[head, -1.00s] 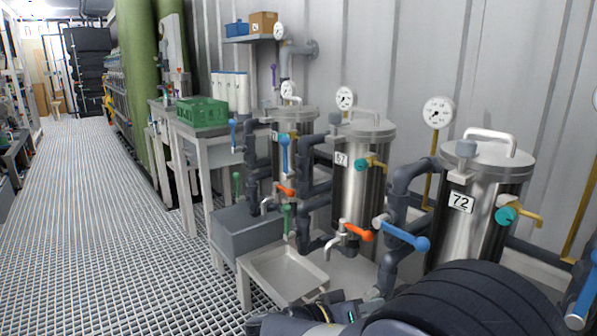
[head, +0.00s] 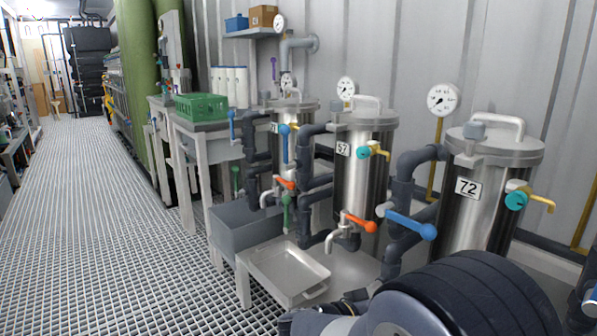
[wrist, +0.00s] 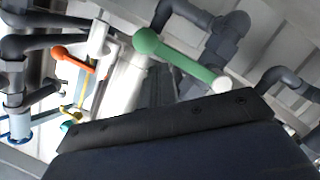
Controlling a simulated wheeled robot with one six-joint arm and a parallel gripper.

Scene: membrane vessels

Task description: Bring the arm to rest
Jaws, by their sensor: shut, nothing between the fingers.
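My arm crosses the lower right of the head view, its big dark rounded link in front of the vessels' lower parts. In the wrist view my gripper (wrist: 170,125) fills the bottom as a dark bolted block. It is shut with nothing held. Beyond it in that view are a green valve handle (wrist: 180,58) and an orange one (wrist: 72,56); I cannot tell whether it touches any pipe. In the head view the steel vessels stand upright by the wall: one labelled 72 (head: 485,215), one labelled 57 (head: 362,185), and another (head: 290,150) farther back.
A shallow metal tray (head: 318,272) and a grey bin (head: 225,235) sit low in front. A green crate (head: 201,107) stands on a bench. The grated floor (head: 100,220) at left is clear.

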